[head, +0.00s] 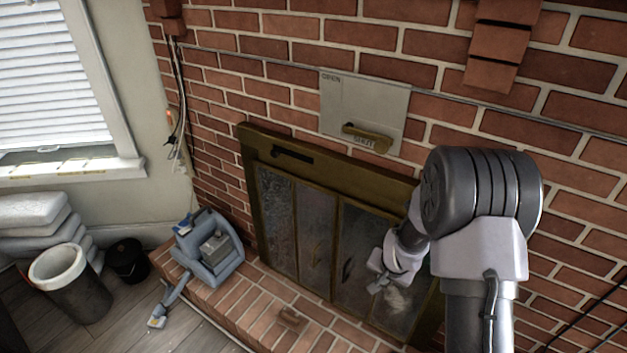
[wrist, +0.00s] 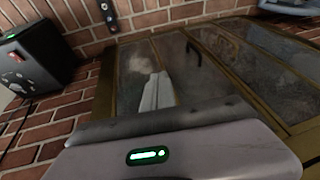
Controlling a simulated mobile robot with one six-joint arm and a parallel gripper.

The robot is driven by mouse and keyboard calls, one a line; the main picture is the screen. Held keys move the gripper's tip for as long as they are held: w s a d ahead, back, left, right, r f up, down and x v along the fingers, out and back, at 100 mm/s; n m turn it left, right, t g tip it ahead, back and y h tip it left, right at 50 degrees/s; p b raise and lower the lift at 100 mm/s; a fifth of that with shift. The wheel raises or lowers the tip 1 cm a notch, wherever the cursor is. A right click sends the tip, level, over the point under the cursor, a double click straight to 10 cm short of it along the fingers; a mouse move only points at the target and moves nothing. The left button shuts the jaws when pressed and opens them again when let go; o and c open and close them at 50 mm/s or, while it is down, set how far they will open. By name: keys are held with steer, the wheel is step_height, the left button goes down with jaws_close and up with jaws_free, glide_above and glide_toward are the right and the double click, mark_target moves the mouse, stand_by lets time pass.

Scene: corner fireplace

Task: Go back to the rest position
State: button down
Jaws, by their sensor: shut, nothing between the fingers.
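My gripper (head: 378,284) hangs low in front of the right glass panes of the brass-framed fireplace (head: 262,205), apart from the wall panel above. In the wrist view its pale fingers (wrist: 156,92) are together and hold nothing, with the glass doors (wrist: 205,60) behind them. My arm bends down from the right side of the head view and hides the right part of the fireplace.
A grey panel (head: 345,98) with a brass handle (head: 367,136) is on the brick wall. A blue-grey machine (head: 212,248) stands on the brick hearth. A bin (head: 70,280), a black bucket (head: 128,262) and stacked sacks (head: 35,215) are at left. A black box (wrist: 35,60) shows in the wrist view.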

steer(key=s+a+r, duration=0.2)
steer(key=s+r, duration=0.2)
steer(key=r, duration=0.4)
steer(key=s+a+r+n+t+y, duration=0.1)
steer(key=s+a+r, duration=0.15)
steer(key=r, duration=0.55)
steer(key=s+a+r, duration=0.1)
steer(key=s+r, duration=0.3)
steer(key=r, duration=0.4)
steer(key=s+a+r, duration=0.2)
steer(key=s+r, duration=0.1)
steer(key=s, duration=0.6)
steer(key=s+a+r+n+y, duration=0.1)
steer(key=s+r, duration=0.3)
steer(key=s, duration=0.4)
steer(key=shift+s+a+t, duration=0.3)
steer(key=shift+s+a, duration=0.05)
steer(key=shift+a, duration=0.25)
steer(key=shift+w, duration=0.1)
